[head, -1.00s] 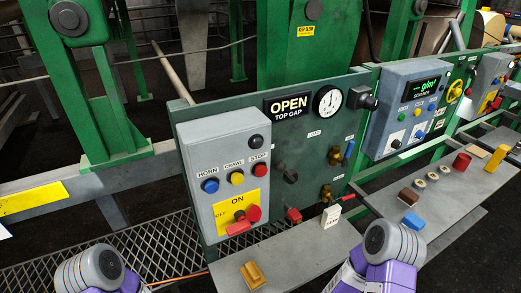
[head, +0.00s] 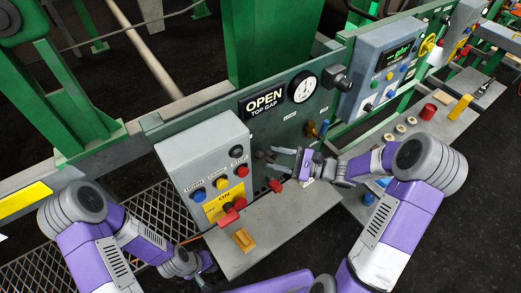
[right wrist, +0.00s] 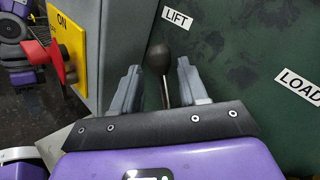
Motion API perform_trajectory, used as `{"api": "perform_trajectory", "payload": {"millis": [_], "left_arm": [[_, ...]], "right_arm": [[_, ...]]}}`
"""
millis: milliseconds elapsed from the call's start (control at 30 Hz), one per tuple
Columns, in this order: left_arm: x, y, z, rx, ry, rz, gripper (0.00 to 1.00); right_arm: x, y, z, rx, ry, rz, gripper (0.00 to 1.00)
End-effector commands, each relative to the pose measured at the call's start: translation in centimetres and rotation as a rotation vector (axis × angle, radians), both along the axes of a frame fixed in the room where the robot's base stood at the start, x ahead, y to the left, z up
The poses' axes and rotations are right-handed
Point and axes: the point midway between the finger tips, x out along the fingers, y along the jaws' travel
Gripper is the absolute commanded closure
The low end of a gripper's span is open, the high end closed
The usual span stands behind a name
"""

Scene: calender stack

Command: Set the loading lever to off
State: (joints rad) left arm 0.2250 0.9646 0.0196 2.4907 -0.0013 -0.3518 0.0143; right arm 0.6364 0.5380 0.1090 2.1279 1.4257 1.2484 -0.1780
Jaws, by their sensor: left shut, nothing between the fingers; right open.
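The lever has a dark rounded knob (right wrist: 163,58) on a thin metal shaft and stands out from the green panel between the labels LIFT (right wrist: 177,17) and LOAD (right wrist: 300,83) in the right wrist view. My right gripper (right wrist: 165,85) is open, with one finger on each side of the lever; I see gaps beside the shaft. In the head view the right gripper (head: 276,160) is at the panel, by the lever's dark knob (head: 261,155). My left gripper (head: 205,272) is low at the left, below the grey shelf, shut and empty.
A grey control box (head: 205,155) with buttons and a red switch (head: 230,214) on a yellow plate stands left of the lever. The shelf (head: 285,225) below holds a yellow block (head: 244,239). A dial gauge (head: 303,86) and the OPEN sign (head: 264,101) are above.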

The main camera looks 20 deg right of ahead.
Motion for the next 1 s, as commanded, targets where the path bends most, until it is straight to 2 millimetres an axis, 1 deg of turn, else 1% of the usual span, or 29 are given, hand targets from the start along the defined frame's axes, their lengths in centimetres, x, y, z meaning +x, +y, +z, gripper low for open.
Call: {"api": "perform_trajectory", "payload": {"millis": [33, 100, 300, 400, 633, 667, 933, 1000], "left_arm": [[0.0, 0.0, 0.1, 0.0, 0.0, 0.0, 1.0], [0.0, 0.0, 0.2, 0.0, 0.0, 0.0, 1.0], [0.0, 0.0, 0.4, 0.0, 0.0, 0.0, 1.0], [0.0, 0.0, 0.4, 0.0, 0.0, 0.0, 1.0], [0.0, 0.0, 0.4, 0.0, 0.0, 0.0, 1.0], [0.0, 0.0, 0.4, 0.0, 0.0, 0.0, 1.0], [0.0, 0.0, 0.4, 0.0, 0.0, 0.0, 1.0], [0.0, 0.0, 0.4, 0.0, 0.0, 0.0, 1.0]], "right_arm": [[0.4, 0.9, 0.1, 0.002, 0.0, 0.005, 0.57], [1.0, 1.9, 0.0, 0.002, 0.0, 0.004, 0.57], [2.2, 3.8, 0.0, 0.0, 0.0, 0.003, 0.57], [2.4, 4.2, 0.0, -0.001, 0.001, 0.003, 0.57], [2.5, 4.2, 0.0, -0.002, 0.001, 0.002, 0.57], [2.4, 4.2, 0.0, -0.002, 0.001, 0.002, 0.58], [2.4, 4.2, 0.0, -0.002, 0.001, 0.002, 1.0], [2.4, 4.2, 0.0, -0.002, 0.001, 0.002, 1.0]]}}
